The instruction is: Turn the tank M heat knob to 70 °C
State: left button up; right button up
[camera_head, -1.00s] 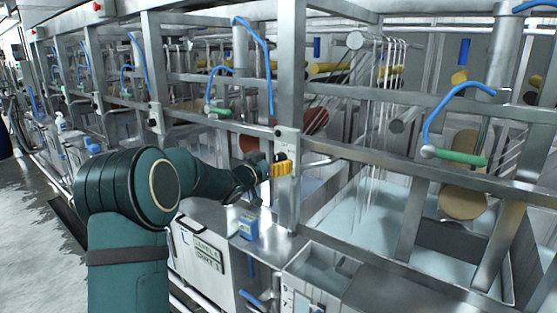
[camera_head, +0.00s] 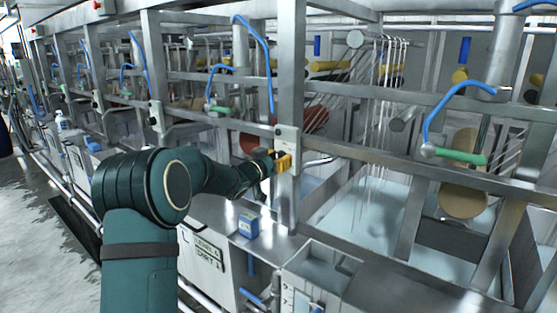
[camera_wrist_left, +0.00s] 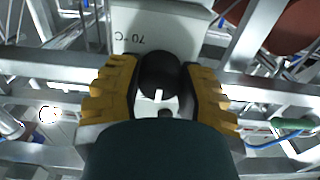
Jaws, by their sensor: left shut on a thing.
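The black heat knob (camera_wrist_left: 160,75) sits between my left gripper's yellow fingers in the left wrist view. A white mark on it points toward the bottom of the picture. Behind it is a pale panel plate (camera_wrist_left: 165,28), with "70 °C" printed upside down at the upper left of the knob. My left gripper (camera_wrist_left: 164,95) is shut on the knob. In the head view the left gripper (camera_head: 277,162) is at the small plate (camera_head: 287,136) on the upright post, where its fingers hide the knob. My right gripper is not in view.
A steel post and rails (camera_head: 400,165) frame the tanks right of the gripper. Blue hoses (camera_head: 460,105) with green handles hang from the frame. The floor (camera_head: 35,215) at the left is clear.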

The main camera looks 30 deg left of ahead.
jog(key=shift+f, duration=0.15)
pick_arm(q)
jog(key=m+b, duration=0.2)
jog(key=shift+f+m, duration=0.1)
jog(key=shift+m, duration=0.2)
jog(key=m+b, duration=0.2)
jog(key=shift+m, duration=0.3)
jog(key=m+b, duration=0.2)
jog(key=m, duration=0.2)
jog(key=shift+m+b, duration=0.3)
jog(key=shift+b, duration=0.1)
jog(key=m+b, duration=0.2)
jog(key=m, duration=0.1)
jog(key=shift+m, duration=0.3)
jog(key=m+b, duration=0.3)
jog(key=m, duration=0.2)
jog(key=shift+m, duration=0.3)
jog(key=shift+r+m+b, duration=0.2)
jog(key=shift+m+b, duration=0.95)
jog(key=shift+m, duration=1.25)
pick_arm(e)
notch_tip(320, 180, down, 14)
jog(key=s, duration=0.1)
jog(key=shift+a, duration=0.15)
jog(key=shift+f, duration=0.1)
